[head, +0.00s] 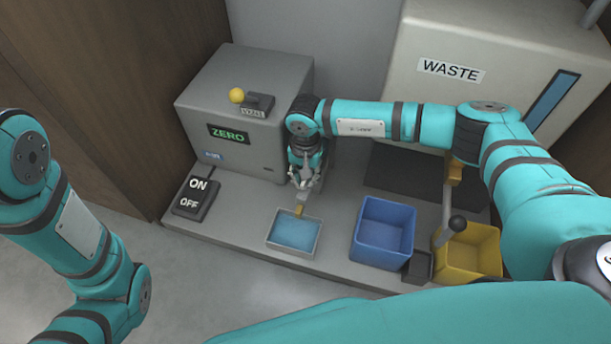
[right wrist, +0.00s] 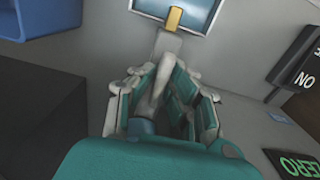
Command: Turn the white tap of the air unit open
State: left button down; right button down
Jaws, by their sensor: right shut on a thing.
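My right gripper (head: 304,178) reaches down between the grey machine and the blue-lined tray, and it also shows in the right wrist view (right wrist: 165,90). Its fingers are shut on a pale, elongated piece (right wrist: 154,88) that looks like the white tap. The piece runs toward a small light grey block (right wrist: 168,43) with a brass-yellow end (right wrist: 174,18) at the tray's edge. In the head view the fingers hide most of the tap, so its turned position cannot be told. My left arm is at the left of the head view, its gripper out of sight.
The blue-lined tray (head: 272,243) stands just in front of the gripper. The grey ZERO machine (head: 215,100) and ON/OFF switch (head: 195,196) are left.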

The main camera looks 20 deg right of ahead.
jog(key=shift+w+r, duration=0.1)
jog(key=shift+w, duration=0.05)
jog(key=c, duration=1.4)
grip_release()
jog(key=shift+o, duration=0.4)
notch_tip(320, 180, up, 12)
